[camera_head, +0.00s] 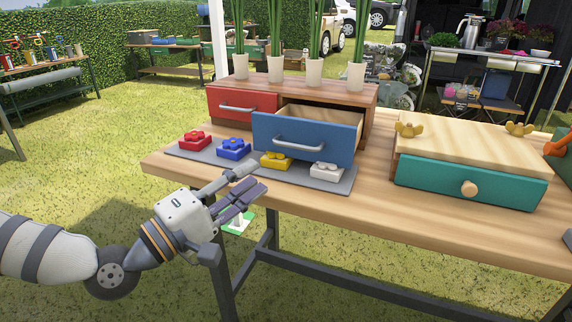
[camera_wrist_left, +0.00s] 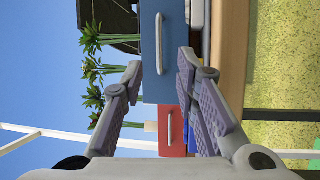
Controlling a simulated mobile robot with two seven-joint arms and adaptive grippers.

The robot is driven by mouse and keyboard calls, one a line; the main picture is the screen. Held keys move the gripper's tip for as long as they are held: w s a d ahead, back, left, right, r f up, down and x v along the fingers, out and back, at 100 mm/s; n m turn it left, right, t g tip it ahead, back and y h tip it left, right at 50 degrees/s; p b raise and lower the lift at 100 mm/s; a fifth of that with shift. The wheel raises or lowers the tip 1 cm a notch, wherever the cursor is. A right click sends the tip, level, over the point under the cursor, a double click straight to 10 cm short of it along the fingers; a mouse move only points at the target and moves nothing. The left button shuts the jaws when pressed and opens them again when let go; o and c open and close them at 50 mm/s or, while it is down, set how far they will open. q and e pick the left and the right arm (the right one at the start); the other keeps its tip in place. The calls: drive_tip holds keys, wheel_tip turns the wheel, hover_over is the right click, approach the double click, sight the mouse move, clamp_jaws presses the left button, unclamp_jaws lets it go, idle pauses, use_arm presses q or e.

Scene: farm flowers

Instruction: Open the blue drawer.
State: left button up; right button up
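The blue drawer (camera_head: 305,138) juts out of the right side of a wooden cabinet (camera_head: 300,90), and its bare wooden inside shows. Its grey bar handle (camera_head: 298,143) is on the front face. My left gripper (camera_head: 252,180) is open and empty, in front of and lower left of the handle, apart from it. In the left wrist view, turned sideways, the blue front (camera_wrist_left: 151,85) and its handle (camera_wrist_left: 160,43) show between and beyond the spread fingers. My right gripper is in neither view.
The red drawer (camera_head: 228,103) beside the blue one looks shut. A grey mat (camera_head: 222,158) with red, blue, yellow and white flower blocks lies below. White pots (camera_head: 314,73) stand on the cabinet. A teal drawer box (camera_head: 470,183) stands right. Open grass lies left.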

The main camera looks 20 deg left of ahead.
sight(294, 147)
use_arm(q)
drive_tip(key=x, duration=1.1)
clamp_jaws()
